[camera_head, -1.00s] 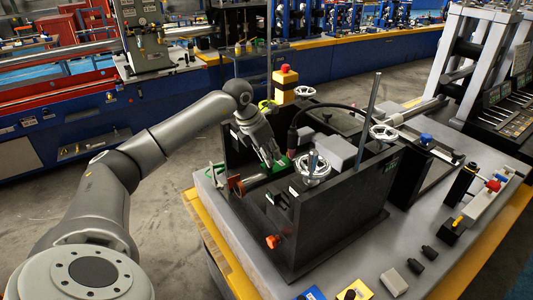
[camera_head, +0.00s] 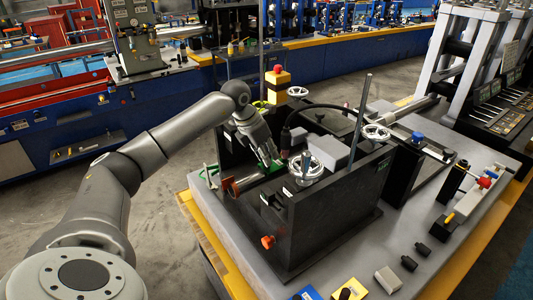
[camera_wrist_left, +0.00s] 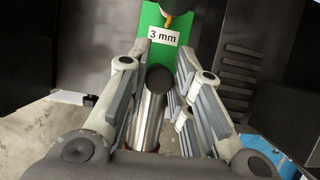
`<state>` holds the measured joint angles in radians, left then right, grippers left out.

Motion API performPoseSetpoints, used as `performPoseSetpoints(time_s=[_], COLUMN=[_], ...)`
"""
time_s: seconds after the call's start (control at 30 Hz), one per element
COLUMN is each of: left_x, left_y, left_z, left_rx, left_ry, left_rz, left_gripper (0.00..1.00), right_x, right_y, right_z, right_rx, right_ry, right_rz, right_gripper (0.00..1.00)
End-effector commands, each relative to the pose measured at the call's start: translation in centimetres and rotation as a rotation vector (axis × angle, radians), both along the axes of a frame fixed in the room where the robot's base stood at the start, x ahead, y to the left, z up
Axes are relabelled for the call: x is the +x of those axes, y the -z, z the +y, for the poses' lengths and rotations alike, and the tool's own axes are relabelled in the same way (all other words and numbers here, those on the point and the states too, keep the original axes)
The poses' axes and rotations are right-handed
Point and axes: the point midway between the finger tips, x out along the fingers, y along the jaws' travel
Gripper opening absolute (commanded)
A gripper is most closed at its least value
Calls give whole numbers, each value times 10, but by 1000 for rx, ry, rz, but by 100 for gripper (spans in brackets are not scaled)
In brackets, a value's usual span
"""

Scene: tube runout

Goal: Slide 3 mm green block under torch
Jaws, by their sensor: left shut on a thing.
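The green block (camera_wrist_left: 150,20), labelled "3 mm", shows at the top of the left wrist view. The torch's brass tip (camera_wrist_left: 167,20) is over its far part there, and I cannot tell whether they touch. My left gripper (camera_wrist_left: 163,57) has its fingers along both sides of the block's near part and is shut on it. In the head view my left gripper (camera_head: 268,158) reaches down into the black machine, where green (camera_head: 277,165) shows beside the fingers. The torch (camera_head: 285,138) with its black cable stands just right of it. My right gripper is not in view.
A metal tube (camera_wrist_left: 152,105) lies below the fingers. The machine's black front wall (camera_head: 320,225) and handwheel (camera_head: 306,168) stand close to the gripper. A yellow box with a red button (camera_head: 278,85) rises behind. Small blocks lie on the grey table (camera_head: 440,270).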

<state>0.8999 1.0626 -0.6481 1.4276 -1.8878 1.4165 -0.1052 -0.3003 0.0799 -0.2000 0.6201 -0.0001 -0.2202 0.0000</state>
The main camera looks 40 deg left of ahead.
Motion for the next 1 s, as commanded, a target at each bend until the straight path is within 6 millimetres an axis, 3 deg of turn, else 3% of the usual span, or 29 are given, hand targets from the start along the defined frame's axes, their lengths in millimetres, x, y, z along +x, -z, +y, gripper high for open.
performPoseSetpoints(time_s=[0.27, 0.3, 0.47, 0.8, 1.0], left_x=[0, 0, 0, -1, -10], left_y=[1, 1, 1, -1, -25], left_z=[0, 0, 0, 0, 4], left_rx=[0, 0, 0, 0, 1], left_ry=[0, 0, 0, 0, -1], left_rz=[-1, -1, 0, 0, -3], left_gripper=[2, 27, 47, 47, 47], right_x=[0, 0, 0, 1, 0], right_y=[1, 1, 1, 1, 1], right_z=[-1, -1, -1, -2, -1], right_rx=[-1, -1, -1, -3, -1], right_ry=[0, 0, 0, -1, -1], right_rz=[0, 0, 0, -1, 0], right_gripper=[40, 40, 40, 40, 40])
